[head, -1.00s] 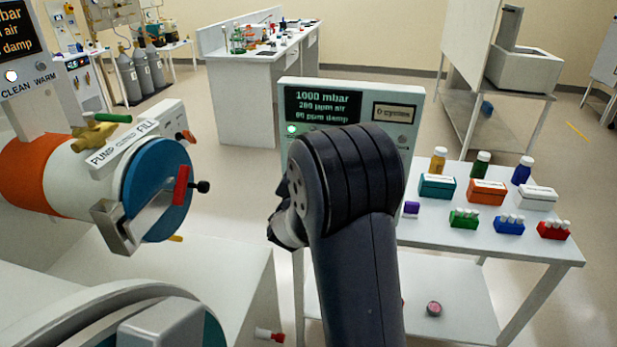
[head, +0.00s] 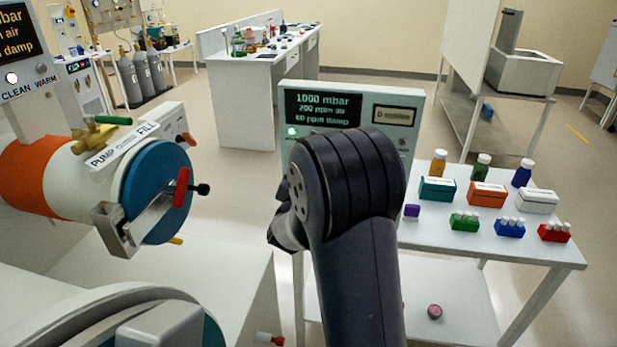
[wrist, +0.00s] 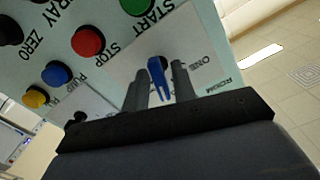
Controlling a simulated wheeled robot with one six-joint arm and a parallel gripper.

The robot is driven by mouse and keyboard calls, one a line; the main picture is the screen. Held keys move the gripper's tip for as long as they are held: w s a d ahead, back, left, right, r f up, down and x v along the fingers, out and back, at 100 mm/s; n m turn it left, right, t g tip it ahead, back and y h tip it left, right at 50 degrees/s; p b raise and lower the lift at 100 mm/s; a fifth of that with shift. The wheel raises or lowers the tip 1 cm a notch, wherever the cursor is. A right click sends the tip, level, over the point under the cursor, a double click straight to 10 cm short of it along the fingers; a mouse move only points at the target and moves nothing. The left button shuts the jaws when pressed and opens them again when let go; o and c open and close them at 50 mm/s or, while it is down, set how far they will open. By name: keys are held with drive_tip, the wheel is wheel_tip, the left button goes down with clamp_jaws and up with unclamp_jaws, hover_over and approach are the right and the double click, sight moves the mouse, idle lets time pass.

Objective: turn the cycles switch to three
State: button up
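The blue switch lever (wrist: 159,72) sits on the pale control panel in the wrist view. The word ONE is printed to its right; I cannot make out a THREE label. My gripper (wrist: 160,83) has one dark finger on each side of the lever, very close to it. I cannot tell whether the fingers touch it. In the head view my dark arm hides the gripper and the lower part of the control box (head: 411,140). The box's small cycles display (head: 395,115) is too blurred to read its number.
Beside the lever are a green START button (wrist: 136,5), a red STOP button (wrist: 88,41), a blue button (wrist: 56,73) and a yellow button (wrist: 35,98). A white table (head: 480,243) with bottles, boxes and vial racks stands to the right. The glovebox port (head: 157,190) is at the left.

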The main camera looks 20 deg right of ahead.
drive_tip(key=shift+o, duration=0.6)
drive_tip(key=b+v, duration=0.2)
drive_tip(key=v, duration=0.8)
drive_tip(key=shift+s+a, duration=0.25)
drive_tip(key=shift+s, duration=0.1)
drive_tip(key=p+x, duration=0.2)
drive_tip(key=x, duration=0.9)
drive_tip(key=shift+m, duration=0.3)
